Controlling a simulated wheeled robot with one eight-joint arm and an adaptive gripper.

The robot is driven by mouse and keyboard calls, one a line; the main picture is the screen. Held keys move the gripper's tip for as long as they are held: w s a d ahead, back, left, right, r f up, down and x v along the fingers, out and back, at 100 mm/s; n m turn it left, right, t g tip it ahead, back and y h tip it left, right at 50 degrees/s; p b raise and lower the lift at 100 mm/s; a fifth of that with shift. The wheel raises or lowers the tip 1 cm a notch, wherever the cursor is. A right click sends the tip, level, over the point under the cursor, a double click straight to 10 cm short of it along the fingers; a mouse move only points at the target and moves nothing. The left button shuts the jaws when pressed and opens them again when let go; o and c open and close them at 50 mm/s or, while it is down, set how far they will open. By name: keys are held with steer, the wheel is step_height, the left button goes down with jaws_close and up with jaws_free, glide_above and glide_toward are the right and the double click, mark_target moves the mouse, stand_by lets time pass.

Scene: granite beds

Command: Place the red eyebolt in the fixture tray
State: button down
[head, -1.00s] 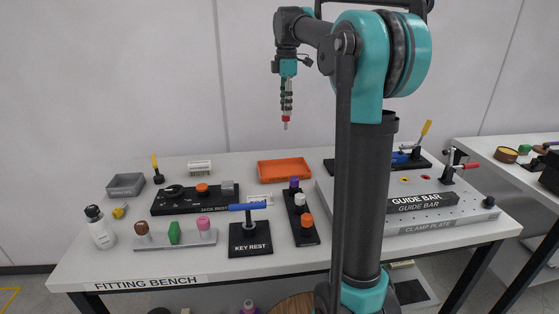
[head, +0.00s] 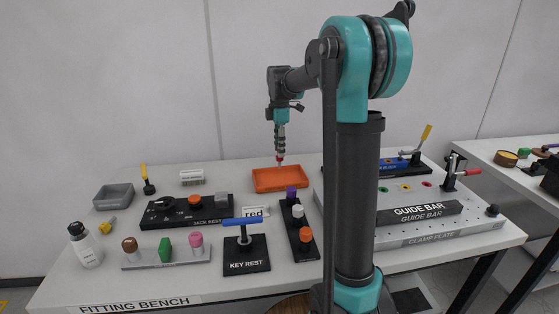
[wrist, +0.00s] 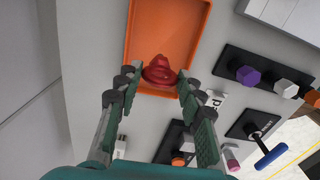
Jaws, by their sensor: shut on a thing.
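My gripper (head: 280,151) points down and is shut on the red eyebolt (head: 280,161). In the wrist view, the red eyebolt (wrist: 160,71) sits between the two fingertips (wrist: 158,76), with its lower part hidden. An orange rectangular tray (head: 290,187) with a low rim lies at the back middle of the bench. It also shows in the wrist view (wrist: 168,25), behind the eyebolt, and it looks empty. The eyebolt's tip is at or just over the tray; I cannot tell whether it touches. No label on the tray is readable.
A black block with purple, white and orange pieces (head: 300,228) stands in front of the tray. The key rest (head: 247,258) with its blue-handled key is nearer. The guide bar (head: 425,213) and clamp plate are to the right. A grey bin (head: 113,196) is at left.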

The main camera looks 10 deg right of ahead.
mark_target(280, 160)
steer(key=shift+f, duration=2.6)
steer(key=c, duration=1)
jaws_free()
steer(key=shift+f, duration=0.1)
step_height(280, 160, up, 12)
steer(key=shift+r, duration=0.15)
